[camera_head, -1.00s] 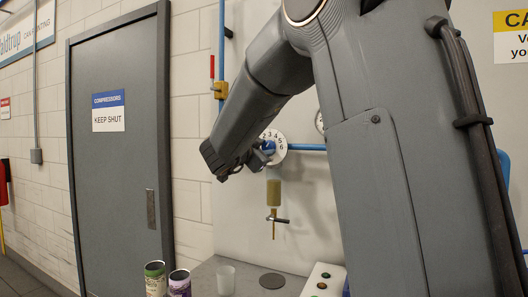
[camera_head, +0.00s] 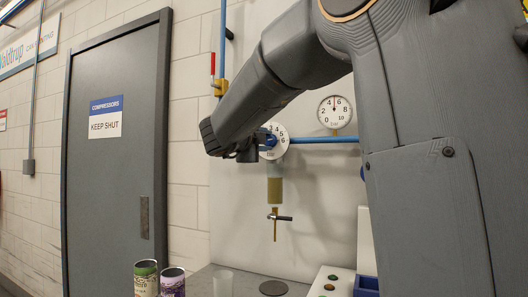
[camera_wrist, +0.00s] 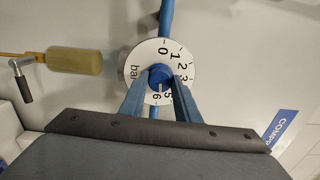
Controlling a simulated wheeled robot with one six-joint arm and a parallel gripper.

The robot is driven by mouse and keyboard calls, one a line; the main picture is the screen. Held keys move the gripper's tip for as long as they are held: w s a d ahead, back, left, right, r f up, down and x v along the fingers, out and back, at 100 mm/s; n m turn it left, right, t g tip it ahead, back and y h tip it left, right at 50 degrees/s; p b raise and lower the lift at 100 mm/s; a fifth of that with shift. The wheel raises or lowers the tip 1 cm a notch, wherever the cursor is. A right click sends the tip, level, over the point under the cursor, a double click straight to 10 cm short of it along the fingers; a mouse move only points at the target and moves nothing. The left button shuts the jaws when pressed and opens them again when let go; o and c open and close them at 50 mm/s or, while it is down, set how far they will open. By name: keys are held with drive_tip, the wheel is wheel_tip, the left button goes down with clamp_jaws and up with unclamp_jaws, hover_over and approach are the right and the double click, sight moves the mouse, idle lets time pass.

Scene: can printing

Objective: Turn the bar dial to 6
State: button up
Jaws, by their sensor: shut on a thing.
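The bar dial is a white numbered disc (camera_wrist: 143,54) with a blue knob (camera_wrist: 160,75) at its middle. In the wrist view my gripper (camera_wrist: 160,82) has its two blue fingers on either side of the knob, shut on it. A small pale mark on the knob points down toward the 5 and 6; I cannot tell exactly which. In the head view the dial (camera_head: 281,144) shows to the right of my gripper, which hides part of it. A round pressure gauge (camera_head: 336,111) to the right has its needle nearly straight up, between 4 and 6.
A blue pipe (camera_head: 322,140) runs right from the dial. Below hang a yellowish cylinder (camera_head: 275,191) and a small tap lever (camera_head: 284,218). A red-handled valve (camera_head: 213,65) is up left.

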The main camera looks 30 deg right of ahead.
drive_tip(key=shift+f+m+b, duration=0.1)
drive_tip(key=shift+m+b, duration=0.5)
drive_tip(key=shift+m, duration=0.1)
drive_tip(key=o, duration=1)
drive_tip(key=shift+o, duration=0.2)
drive_tip(key=b+v, duration=0.1)
drive_tip(key=v, duration=0.7)
drive_tip(key=shift+b, duration=0.3)
